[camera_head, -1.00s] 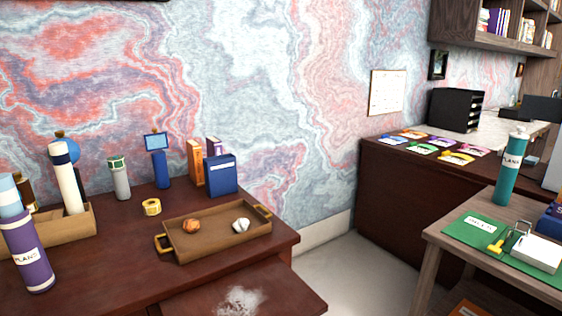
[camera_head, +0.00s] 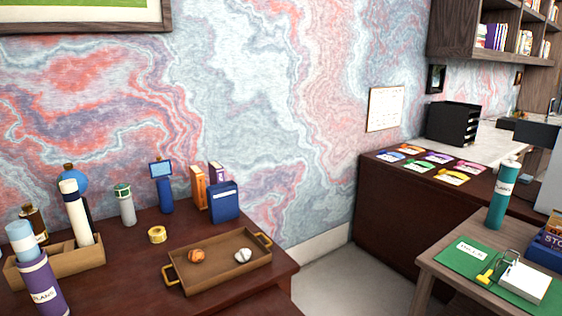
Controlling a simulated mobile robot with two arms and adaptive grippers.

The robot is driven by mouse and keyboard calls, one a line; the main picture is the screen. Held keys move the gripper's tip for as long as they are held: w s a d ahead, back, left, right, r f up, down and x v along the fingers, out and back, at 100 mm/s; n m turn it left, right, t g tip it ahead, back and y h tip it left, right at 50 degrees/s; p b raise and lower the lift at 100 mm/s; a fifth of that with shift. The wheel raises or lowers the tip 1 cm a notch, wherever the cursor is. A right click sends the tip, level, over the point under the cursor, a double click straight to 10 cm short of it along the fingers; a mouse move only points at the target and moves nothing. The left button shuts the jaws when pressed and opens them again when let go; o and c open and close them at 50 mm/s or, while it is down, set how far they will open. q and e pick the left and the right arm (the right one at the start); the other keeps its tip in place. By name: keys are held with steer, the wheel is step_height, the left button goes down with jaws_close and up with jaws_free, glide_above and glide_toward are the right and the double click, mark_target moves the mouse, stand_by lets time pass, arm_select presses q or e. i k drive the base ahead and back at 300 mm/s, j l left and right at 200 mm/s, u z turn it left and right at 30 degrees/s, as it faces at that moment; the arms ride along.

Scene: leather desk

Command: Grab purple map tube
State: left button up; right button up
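A purple map tube (camera_head: 41,289) with a white label stands upright on the dark red desk at the lower left, its bottom cut off by the picture edge. A light blue and white tube top (camera_head: 22,240) shows directly behind and above it; I cannot tell whether it belongs to the same tube. Neither of my grippers shows in the head view.
A wooden organizer (camera_head: 88,257) stands just behind the tube, holding a white and navy tube (camera_head: 78,212). A brown tray (camera_head: 222,276) with two small rocks lies to the right. A teal tube (camera_head: 502,195) stands on the separate right table. Bare desk (camera_head: 118,283) lies between purple tube and tray.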

mark_target(37, 275)
steer(key=u, duration=1.45)
steer(key=l, duration=0.15)
